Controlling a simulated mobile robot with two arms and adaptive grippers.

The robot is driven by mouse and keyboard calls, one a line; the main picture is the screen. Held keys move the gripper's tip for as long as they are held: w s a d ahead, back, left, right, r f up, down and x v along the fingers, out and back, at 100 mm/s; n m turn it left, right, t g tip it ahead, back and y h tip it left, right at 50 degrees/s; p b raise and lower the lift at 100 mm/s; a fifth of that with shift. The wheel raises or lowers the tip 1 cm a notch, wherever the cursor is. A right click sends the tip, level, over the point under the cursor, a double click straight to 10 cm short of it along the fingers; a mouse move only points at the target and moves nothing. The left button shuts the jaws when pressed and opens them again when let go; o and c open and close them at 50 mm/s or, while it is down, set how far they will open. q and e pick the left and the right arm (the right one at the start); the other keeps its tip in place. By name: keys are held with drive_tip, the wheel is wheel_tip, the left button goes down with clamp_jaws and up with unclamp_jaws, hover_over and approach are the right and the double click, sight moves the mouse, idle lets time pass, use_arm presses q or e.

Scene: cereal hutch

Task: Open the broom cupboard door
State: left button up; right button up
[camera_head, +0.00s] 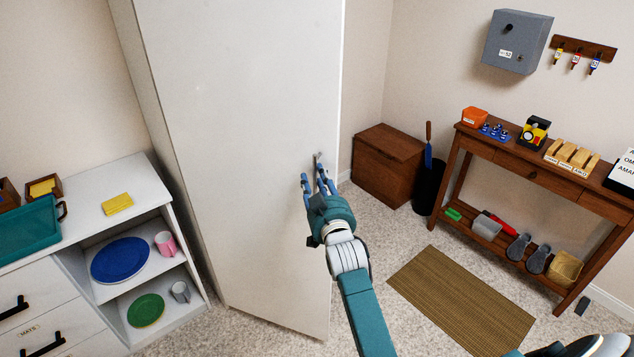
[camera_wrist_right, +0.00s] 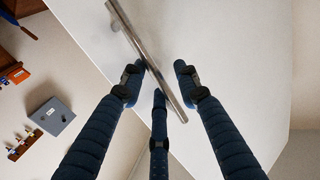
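The broom cupboard door (camera_head: 245,110) is a tall, plain white panel in the middle of the head view. I see no gap along its edges, but its right edge is partly behind my arm. A metal bar handle (camera_head: 318,157) sits near its right edge, mostly hidden by my fingers. My right gripper (camera_head: 318,178) is at this handle. In the right wrist view, the handle (camera_wrist_right: 125,28) runs diagonally between my spread fingers (camera_wrist_right: 158,78). The fingers look open around it, and I cannot tell whether any touches it.
A white shelf unit (camera_head: 155,190) with plates and mugs stands to the left. A brown chest (camera_head: 385,165), a dark bin (camera_head: 429,190) and a wooden console table (camera_head: 530,165) stand to the right. A mat (camera_head: 460,300) lies on clear carpet before the table.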

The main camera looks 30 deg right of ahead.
drive_tip(key=v, duration=1.2)
